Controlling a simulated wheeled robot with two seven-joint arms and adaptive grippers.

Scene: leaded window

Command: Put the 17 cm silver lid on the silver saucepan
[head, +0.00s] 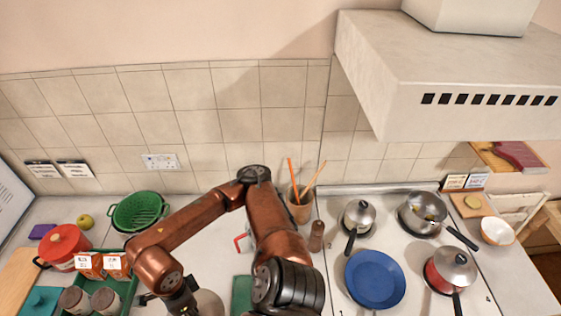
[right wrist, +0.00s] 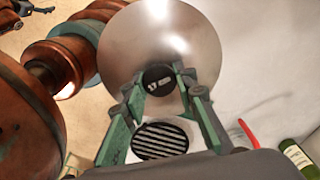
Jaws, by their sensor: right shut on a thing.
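The silver lid (right wrist: 160,35) hangs from my right gripper (right wrist: 160,95), whose green fingers are closed on its black knob (right wrist: 158,79). The knob carries a white mark, too small to read surely. In the head view the lid (head: 208,303) shows partly at the bottom edge, beside my right wrist. The silver saucepan (head: 422,213) stands uncovered at the back right of the hob, with some food inside and its dark handle toward the lower right. The lid is far to the left of it. A dark piece at the wrist view's upper left may be my left gripper; its jaws are unclear.
A small lidded pan (head: 358,217), a blue pan (head: 375,279) and a red lidded pan (head: 451,268) stand near the saucepan. A utensil pot (head: 300,208) and pepper mill (head: 316,237) stand left of the hob. The range hood (head: 450,75) overhangs the hob.

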